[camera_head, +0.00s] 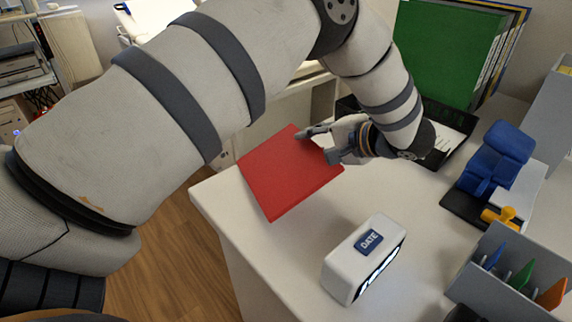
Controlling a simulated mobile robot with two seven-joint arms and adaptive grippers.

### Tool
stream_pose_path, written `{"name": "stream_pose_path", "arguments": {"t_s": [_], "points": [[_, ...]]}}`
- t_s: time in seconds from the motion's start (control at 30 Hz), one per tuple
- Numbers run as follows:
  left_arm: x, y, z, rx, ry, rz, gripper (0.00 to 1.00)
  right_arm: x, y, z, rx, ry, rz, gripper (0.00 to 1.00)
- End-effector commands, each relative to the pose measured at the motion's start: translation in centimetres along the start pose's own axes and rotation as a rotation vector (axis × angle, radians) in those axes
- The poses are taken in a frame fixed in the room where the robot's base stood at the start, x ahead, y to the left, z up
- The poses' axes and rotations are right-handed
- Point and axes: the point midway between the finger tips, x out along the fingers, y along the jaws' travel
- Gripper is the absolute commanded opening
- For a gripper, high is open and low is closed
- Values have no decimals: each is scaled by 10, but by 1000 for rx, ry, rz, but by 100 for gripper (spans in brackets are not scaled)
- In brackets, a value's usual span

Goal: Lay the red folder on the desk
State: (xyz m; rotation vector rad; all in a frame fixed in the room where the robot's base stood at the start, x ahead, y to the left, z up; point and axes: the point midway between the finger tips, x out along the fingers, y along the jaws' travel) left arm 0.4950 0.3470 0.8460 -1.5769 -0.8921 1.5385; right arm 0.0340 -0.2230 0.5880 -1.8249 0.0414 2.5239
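The red folder (286,180) is in the middle of the head view, over the far left part of the white desk (258,240). Its upper corner reaches past the desk's back edge; I cannot tell whether it rests flat or hangs slightly above. My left gripper (318,146) is at the folder's upper right edge, with its two fingers visibly apart and their tips overlapping that edge in the view. No firm grip shows. My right gripper is not in view.
A white clock with a DATE label (345,278) stands close in front of the folder. A grey organizer (490,285), a blue stapler-like object (492,163), a black tray (455,120) and green binder (447,50) fill the right and back. Bare desk lies left of the clock.

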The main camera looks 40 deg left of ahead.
Motion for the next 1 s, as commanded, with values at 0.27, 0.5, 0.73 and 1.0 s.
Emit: {"name": "stream_pose_path", "arguments": {"t_s": [0.27,0.5,0.73,1.0], "points": [[-25,-2,-1,-2,5,0,22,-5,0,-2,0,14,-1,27],[-62,-2,-1,-2,3,0,22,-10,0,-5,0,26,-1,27],[-81,0,0,0,0,0,22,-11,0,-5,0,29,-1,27],[-82,-2,0,-1,0,0,22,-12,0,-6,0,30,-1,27]]}}
